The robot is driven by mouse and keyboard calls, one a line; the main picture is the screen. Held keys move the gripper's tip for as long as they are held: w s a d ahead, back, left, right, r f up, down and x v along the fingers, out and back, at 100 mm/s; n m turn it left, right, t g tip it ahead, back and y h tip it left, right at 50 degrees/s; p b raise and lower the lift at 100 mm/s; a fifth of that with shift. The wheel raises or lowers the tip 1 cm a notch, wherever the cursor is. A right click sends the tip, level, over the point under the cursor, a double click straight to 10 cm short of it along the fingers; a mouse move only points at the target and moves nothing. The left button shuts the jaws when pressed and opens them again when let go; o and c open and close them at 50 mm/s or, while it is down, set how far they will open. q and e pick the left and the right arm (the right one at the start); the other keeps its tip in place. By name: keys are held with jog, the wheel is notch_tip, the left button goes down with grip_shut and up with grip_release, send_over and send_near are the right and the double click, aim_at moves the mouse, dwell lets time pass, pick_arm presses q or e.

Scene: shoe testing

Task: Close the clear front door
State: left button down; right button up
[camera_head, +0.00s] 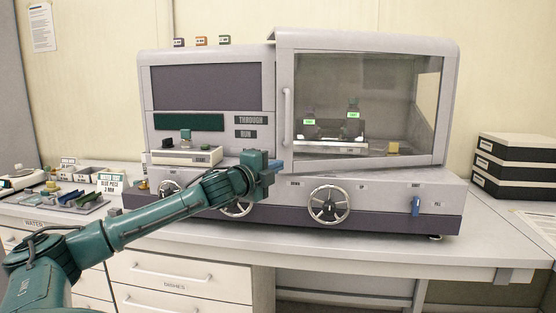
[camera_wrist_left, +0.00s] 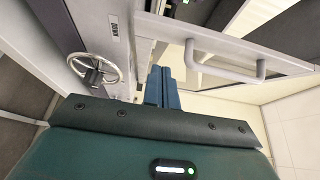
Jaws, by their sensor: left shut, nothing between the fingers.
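The clear front door (camera_head: 365,85) is the framed window on the right half of the grey machine. A pale vertical handle (camera_head: 287,117) runs along its left edge. In the left wrist view, the handle (camera_wrist_left: 228,66) is right of the fingers, on the pale door frame (camera_wrist_left: 210,35). My left gripper (camera_head: 275,166) is in front of the machine, below the handle and apart from it. Its blue fingers (camera_wrist_left: 163,82) are shut and empty. My right gripper is not in view.
A blue switch (camera_head: 415,205) is further right. Black boxes (camera_head: 515,163) are stacked at the right. The bench top (camera_head: 400,248) is clear in front.

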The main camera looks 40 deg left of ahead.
aim_at(286, 157)
pick_arm(q)
jog(key=w+a+p, duration=0.3)
jog(key=w, duration=0.1)
jog(key=shift+w+r+p, duration=0.1)
jog(key=shift+r+p, duration=0.05)
jog(key=shift+p, duration=0.2)
jog(key=shift+w+a, duration=0.2)
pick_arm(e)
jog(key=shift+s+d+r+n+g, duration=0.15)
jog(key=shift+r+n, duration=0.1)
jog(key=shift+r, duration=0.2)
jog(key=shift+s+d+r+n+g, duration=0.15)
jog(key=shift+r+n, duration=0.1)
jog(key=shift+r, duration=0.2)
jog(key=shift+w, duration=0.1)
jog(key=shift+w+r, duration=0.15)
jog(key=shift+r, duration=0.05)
